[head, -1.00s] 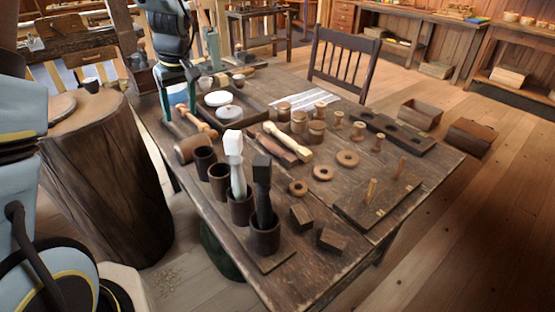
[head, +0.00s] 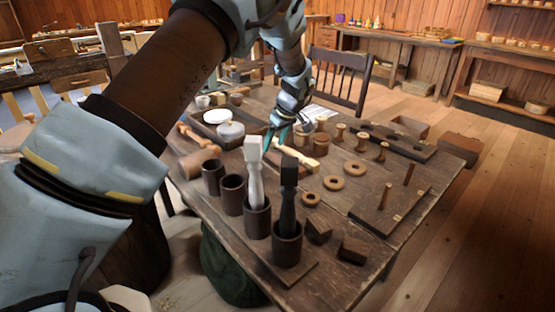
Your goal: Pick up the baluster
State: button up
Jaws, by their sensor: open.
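A white square-headed turned piece (head: 254,165) and a black one (head: 288,190) stand upright in dark cups at the front.
Two empty dark cups (head: 232,192) stand left of the filled ones. Wooden rings (head: 331,183), small spools (head: 361,142), dark blocks (head: 352,250) and a pegged board (head: 390,208) lie to the right.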

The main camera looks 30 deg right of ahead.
aim_at(271, 153)
jog(key=shift+p+x, duration=0.9)
jog(key=shift+x, duration=1.6)
grip_shut()
jog(key=shift+w, duration=0.1)
